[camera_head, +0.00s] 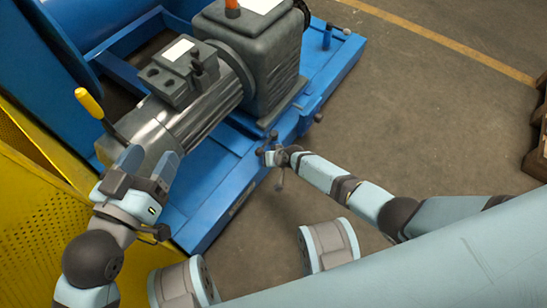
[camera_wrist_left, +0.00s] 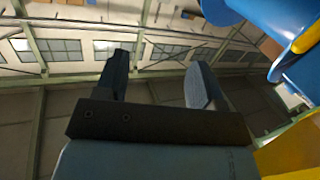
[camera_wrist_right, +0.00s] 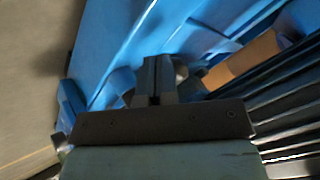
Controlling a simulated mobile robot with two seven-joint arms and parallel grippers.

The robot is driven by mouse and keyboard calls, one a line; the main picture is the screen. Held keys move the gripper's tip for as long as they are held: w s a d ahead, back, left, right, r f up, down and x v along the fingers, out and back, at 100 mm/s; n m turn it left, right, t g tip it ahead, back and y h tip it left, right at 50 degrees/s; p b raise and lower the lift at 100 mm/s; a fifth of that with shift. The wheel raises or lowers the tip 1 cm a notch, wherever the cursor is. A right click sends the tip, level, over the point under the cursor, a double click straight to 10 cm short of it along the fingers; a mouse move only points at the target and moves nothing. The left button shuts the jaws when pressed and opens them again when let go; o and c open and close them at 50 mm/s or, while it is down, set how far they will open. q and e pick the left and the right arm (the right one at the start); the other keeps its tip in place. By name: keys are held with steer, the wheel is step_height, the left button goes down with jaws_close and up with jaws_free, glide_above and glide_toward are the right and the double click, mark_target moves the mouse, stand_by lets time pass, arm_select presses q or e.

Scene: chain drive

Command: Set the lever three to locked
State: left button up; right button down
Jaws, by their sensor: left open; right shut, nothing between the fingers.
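Which lever is lever three I cannot tell; no label is readable. A lever with a yellow grip (camera_head: 90,103) leans over the motor at left, and a short blue lever (camera_head: 327,36) stands at the frame's far end. My right gripper (camera_head: 267,156) is shut and empty at the blue frame's near side, close to a small dark knob (camera_head: 274,134). In the right wrist view its closed fingers (camera_wrist_right: 157,75) partly cover a grey rounded part. My left gripper (camera_head: 148,160) is open and empty, below the yellow grip and apart from it. It also shows in the left wrist view (camera_wrist_left: 158,80).
The grey motor (camera_head: 180,118) and gearbox (camera_head: 270,60) sit on the blue frame (camera_head: 205,185). A yellow perforated guard (camera_head: 30,190) is at left. Another knob (camera_head: 318,117) is on the frame's side. The floor (camera_head: 420,110) at right is clear up to wooden pallets (camera_head: 537,150).

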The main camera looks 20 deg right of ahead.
arm_select(q)
step_height(320, 180, up, 9)
steer(key=s+n+t+p, duration=0.1)
steer(key=n+t+p, duration=0.1)
steer(key=p, duration=0.5)
steer(key=shift+r+t+p, duration=0.2)
steer(key=shift+t+p, duration=0.2)
steer(key=shift+t, duration=0.3)
arm_select(e)
steer(key=v, duration=1.3)
steer(key=shift+r, duration=0.25)
arm_select(q)
steer(key=shift+s+a, duration=0.1)
steer(key=shift+s, duration=0.05)
arm_select(e)
steer(key=shift+s+d, duration=0.15)
